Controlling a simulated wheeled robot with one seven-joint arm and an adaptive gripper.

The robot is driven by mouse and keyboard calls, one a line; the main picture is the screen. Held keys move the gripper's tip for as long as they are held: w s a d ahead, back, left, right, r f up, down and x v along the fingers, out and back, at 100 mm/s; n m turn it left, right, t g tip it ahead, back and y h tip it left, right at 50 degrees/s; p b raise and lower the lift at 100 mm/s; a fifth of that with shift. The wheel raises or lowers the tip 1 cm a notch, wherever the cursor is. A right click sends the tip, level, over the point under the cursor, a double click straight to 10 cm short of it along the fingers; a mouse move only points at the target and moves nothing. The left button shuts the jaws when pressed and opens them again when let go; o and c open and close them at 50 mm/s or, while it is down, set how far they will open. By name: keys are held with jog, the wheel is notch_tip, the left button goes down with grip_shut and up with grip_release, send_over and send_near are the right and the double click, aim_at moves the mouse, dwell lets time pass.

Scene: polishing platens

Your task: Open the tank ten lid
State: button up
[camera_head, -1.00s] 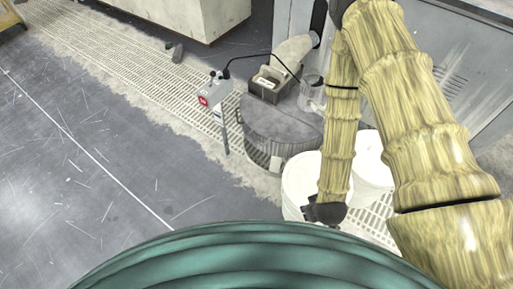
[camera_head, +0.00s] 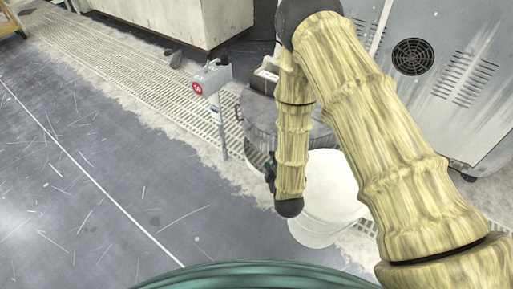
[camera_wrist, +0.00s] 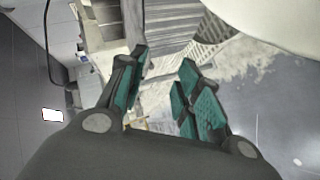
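A grey round tank (camera_head: 259,108) stands beside the grating in the head view, with a dark flat top that may be its lid. No tank number is legible. My arm covers much of its right side. My gripper (camera_head: 271,172) hangs in front of the tank, mostly hidden by the forearm. In the wrist view my gripper (camera_wrist: 165,68) shows its teal finger pads spread apart with nothing between them. A grey ribbed surface (camera_wrist: 172,22) lies beyond the fingertips; I cannot tell whether it is the tank.
A post with a control box and red sign (camera_head: 197,88) stands left of the tank. A grey machine cabinet (camera_head: 440,60) is at right. The left floor is open.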

aim_at(257, 136)
jog(key=w+a+n+t+b, duration=0.1)
jog(key=w+a+b, duration=0.1)
jog(key=w, duration=0.3)
jog(key=w+a+f+n+b, duration=0.1)
jog(key=w+a+b, duration=0.1)
jog(key=w+b, duration=0.1)
jog(key=w+a+f+n+t+b, duration=0.1)
jog(key=w+a+b, duration=0.1)
jog(key=w, duration=0.4)
jog(key=shift+w+a+f+t+y+b, duration=0.2)
jog(key=shift+w+t+y+b, duration=0.15)
jog(key=shift+b, duration=0.35)
grip_shut()
